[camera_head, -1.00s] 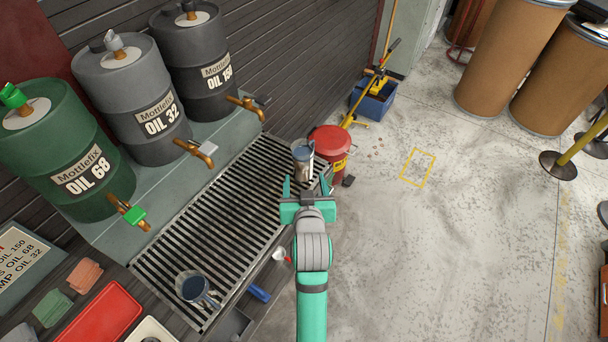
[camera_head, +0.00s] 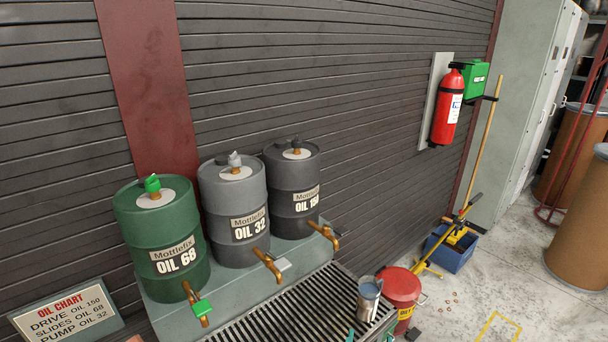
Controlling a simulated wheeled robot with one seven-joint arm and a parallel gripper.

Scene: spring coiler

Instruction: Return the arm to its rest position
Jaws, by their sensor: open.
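Only the teal fingertips of my gripper (camera_head: 370,335) show, at the bottom edge of the head view. They stand apart, so the gripper is open, with nothing seen between them. The rest of the gripper and my arm are out of the picture. A grey metal jug (camera_head: 368,300) stands upright at the right end of the slatted drip grate (camera_head: 285,318), just above the fingertips in the picture. I cannot tell the exact gap between jug and fingers.
Green (camera_head: 160,228), grey (camera_head: 232,212) and dark (camera_head: 292,188) oil drums with brass taps stand on a ledge behind the grate. A red can (camera_head: 402,288) is right of the jug. A blue bucket (camera_head: 450,248) and fire extinguisher (camera_head: 448,108) are farther right.

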